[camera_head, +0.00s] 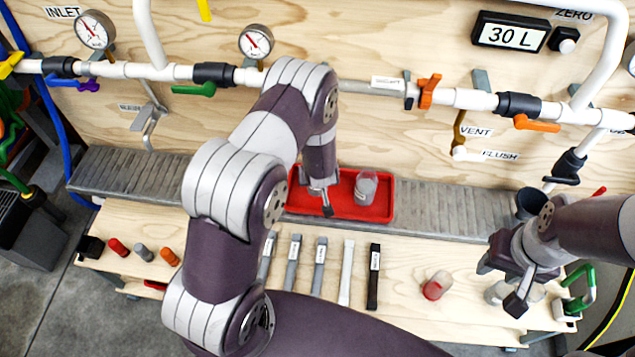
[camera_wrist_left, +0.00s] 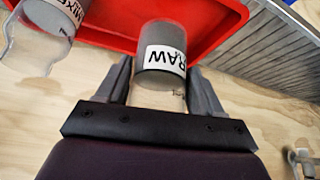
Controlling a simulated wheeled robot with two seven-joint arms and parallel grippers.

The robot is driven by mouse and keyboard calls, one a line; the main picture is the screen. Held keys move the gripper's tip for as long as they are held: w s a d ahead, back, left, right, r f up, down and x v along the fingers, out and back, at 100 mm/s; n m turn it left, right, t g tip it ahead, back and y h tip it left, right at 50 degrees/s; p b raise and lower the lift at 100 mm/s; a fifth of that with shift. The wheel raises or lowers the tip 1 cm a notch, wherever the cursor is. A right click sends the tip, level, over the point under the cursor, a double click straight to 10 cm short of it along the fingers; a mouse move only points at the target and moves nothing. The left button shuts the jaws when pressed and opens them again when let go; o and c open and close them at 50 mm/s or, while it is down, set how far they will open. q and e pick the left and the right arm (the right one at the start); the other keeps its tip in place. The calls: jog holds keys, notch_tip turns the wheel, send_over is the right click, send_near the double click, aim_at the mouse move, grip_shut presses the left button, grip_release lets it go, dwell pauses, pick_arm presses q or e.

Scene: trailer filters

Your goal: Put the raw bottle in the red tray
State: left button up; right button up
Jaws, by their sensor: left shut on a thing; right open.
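The raw bottle (camera_wrist_left: 165,58), with a grey end and a white RAW label that reads upside down, is between the fingers of my left gripper (camera_wrist_left: 163,88), which is shut on it. The red tray (camera_head: 385,208) lies on the grey ribbed shelf; its rim also shows in the left wrist view (camera_wrist_left: 112,36). In the head view my left gripper (camera_head: 322,200) is over the tray's left part and mostly hides the raw bottle. I cannot tell whether the bottle touches the tray floor. My right gripper (camera_head: 500,284) is open at the right of the bench.
A clear bottle (camera_head: 366,188) stands in the tray's right part; a MIXED bottle (camera_wrist_left: 52,18) shows in the left wrist view. A red-bottomed jar (camera_head: 437,285) and several labelled strips (camera_head: 346,272) lie in front. Pipes and valves run behind. Clear containers are by my right gripper.

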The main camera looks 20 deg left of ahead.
pick_arm(q)
jog(key=shift+w+a+f, duration=0.55)
jog(key=shift+w+a, duration=0.05)
jog(key=shift+w, duration=0.1)
jog(key=shift+f, duration=2.15)
jog(key=o, duration=1.3)
